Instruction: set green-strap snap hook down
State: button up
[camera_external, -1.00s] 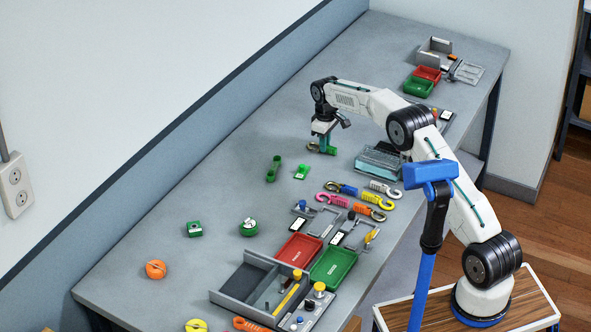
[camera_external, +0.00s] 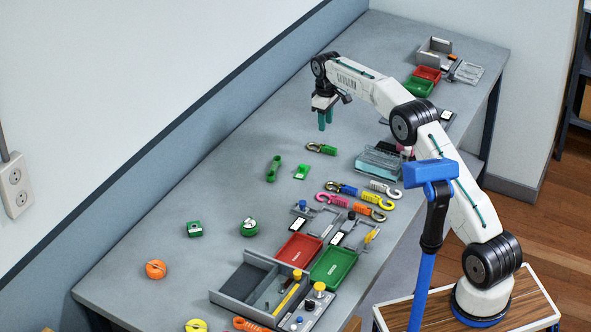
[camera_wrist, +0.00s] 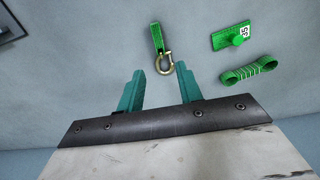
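The green-strap snap hook (camera_external: 322,148) lies flat on the grey bench, with a green strap and a brass-coloured hook. It also shows in the wrist view (camera_wrist: 158,45), just beyond my fingertips, its hook end toward the gap between them. My gripper (camera_external: 325,128) hangs above the bench over the snap hook, apart from it. In the wrist view its two teal fingers (camera_wrist: 160,72) are spread with nothing between them.
A green strap bundle (camera_external: 273,168) and a green tagged piece (camera_external: 302,171) lie to the left of the snap hook. Several coloured hooks (camera_external: 372,198) and a clear blue-grey box (camera_external: 380,160) are nearer the bench's front edge. Bare bench lies behind.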

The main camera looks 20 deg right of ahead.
jog(key=s+d+r+m, duration=0.1)
jog(key=s+d+r, duration=0.35)
jog(key=r, duration=0.35)
jog(key=s+d+r+m, duration=0.1)
jog(key=s+d+r, duration=0.2)
jog(key=s+r, duration=0.35)
jog(key=s+d+r+m, duration=0.1)
jog(key=s+d+r, duration=0.3)
jog(key=s, duration=0.4)
jog(key=s+d+r+m, duration=0.1)
jog(key=s+d+r, duration=0.25)
jog(key=s, duration=0.35)
jog(key=s+d+m+t, duration=0.1)
jog(key=s+d+m, duration=0.25)
jog(key=s, duration=1.45)
jog(key=s+d+f, duration=0.1)
jog(key=s+f, duration=0.4)
jog(key=s, duration=0.3)
jog(key=s+d+f+m, duration=0.1)
jog(key=s+d+f, duration=0.1)
jog(key=s+f, duration=0.3)
jog(key=s, duration=0.2)
jog(key=shift+s, duration=0.35)
